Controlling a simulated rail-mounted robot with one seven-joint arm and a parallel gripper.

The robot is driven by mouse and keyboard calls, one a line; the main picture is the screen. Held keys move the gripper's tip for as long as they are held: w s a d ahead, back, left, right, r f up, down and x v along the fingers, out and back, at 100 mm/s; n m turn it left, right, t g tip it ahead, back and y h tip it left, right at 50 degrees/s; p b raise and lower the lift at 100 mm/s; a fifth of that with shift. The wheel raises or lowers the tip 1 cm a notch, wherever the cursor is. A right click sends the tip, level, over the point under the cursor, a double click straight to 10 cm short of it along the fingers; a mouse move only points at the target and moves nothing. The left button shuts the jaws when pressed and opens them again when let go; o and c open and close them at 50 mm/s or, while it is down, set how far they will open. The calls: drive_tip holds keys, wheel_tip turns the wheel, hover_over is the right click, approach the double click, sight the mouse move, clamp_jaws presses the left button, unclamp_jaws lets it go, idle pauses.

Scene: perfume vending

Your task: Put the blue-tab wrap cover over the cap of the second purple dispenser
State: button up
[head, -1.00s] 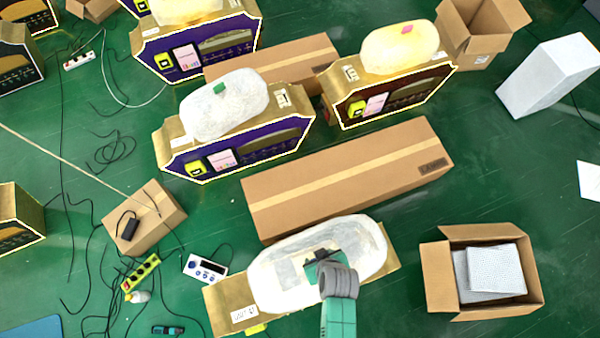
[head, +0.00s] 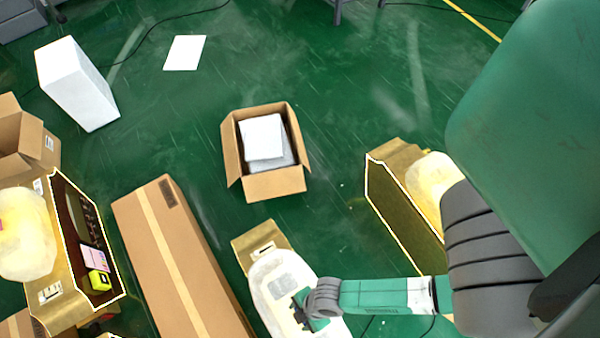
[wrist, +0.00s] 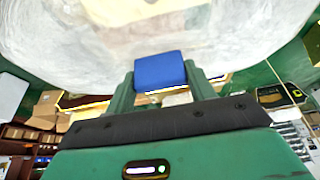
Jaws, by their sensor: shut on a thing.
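My gripper (head: 308,308) is shut on the blue tab (wrist: 160,72) of a translucent white wrap cover (head: 272,280). In the wrist view the cover (wrist: 80,40) fills the upper part, with the tab pinched between the two green fingers. In the head view the cover lies above a gold-topped dispenser (head: 258,240), whose far end shows past it. I cannot tell whether the cover is lifted clear of that dispenser. My wrist hides part of the cover. No purple dispenser can be made out for sure in the head view now.
A long closed carton (head: 180,265) lies left of the held cover. An open carton (head: 275,187) stands behind it. A dark-red dispenser (head: 75,225) with a wrapped cap is at left, another gold dispenser (head: 400,205) at right.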

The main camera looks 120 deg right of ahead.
wheel_tip(320, 180, down, 16)
drive_tip(key=b, duration=1.3)
drive_tip(key=shift+f+b, duration=0.25)
drive_tip(key=shift+b, duration=0.05)
drive_tip(key=shift+f+b, duration=0.3)
drive_tip(key=shift+f, duration=0.15)
drive_tip(key=o, duration=1.5)
drive_tip(key=shift+o, duration=0.2)
drive_tip(key=p+v, duration=0.1)
drive_tip(key=v, duration=0.7)
drive_tip(key=shift+p, duration=0.35)
drive_tip(key=shift+f, duration=0.1)
